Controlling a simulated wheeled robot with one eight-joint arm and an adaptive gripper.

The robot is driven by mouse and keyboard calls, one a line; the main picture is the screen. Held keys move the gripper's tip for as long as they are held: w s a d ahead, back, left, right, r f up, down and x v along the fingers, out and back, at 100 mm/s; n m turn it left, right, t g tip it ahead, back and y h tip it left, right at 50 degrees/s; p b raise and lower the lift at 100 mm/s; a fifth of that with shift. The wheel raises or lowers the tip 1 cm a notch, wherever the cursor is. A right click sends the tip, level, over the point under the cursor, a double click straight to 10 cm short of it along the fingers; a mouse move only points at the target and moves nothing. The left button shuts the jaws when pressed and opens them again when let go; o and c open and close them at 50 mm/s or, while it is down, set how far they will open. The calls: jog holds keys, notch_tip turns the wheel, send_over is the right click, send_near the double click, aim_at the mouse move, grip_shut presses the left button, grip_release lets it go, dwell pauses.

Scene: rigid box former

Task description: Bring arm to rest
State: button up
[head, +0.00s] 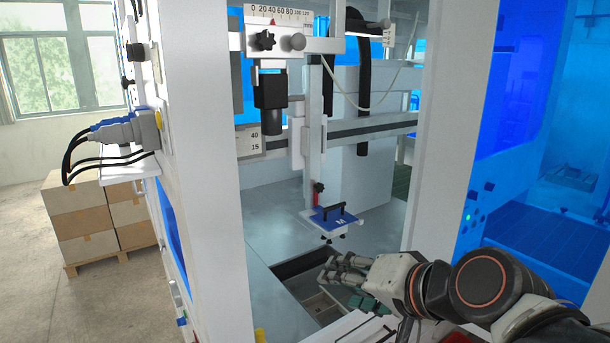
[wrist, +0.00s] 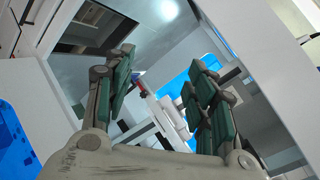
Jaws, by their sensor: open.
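My gripper (head: 345,271) is at the lower middle of the head view, at the front opening of the box former (head: 455,120). My arm comes in from the lower right. In the wrist view the two green-padded fingers (wrist: 160,92) stand wide apart with nothing between them. A blue plate with a black handle (head: 334,218) hangs on a vertical rod inside the machine, above and behind the gripper in the head view. The gripper and this plate appear apart.
A white upright post (head: 200,150) stands left of the opening, another to its right. A dark rectangular recess (head: 305,268) lies in the machine bed beside my gripper. Blue transparent panels (head: 515,90) are at the right. Stacked cartons (head: 85,220) stand on the floor at left.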

jog(key=s+d+f+n+g+h+b, duration=0.1)
jog(key=s+d+f+h+b, duration=0.1)
jog(key=f, duration=0.5)
jog(key=s+d+f+n+h+b, duration=0.2)
jog(key=d+f+b, duration=0.3)
jog(key=f, duration=0.3)
jog(key=s+d+f+n+g+h+b, duration=0.1)
jog(key=s+d+f+h+b, duration=0.1)
jog(key=d+f, duration=0.3)
notch_tip(320, 180, down, 3)
jog(key=shift+s+d+r+n+g+b, duration=0.1)
jog(key=shift+s+d+n+g+b, duration=0.25)
jog(key=shift+s+b, duration=0.35)
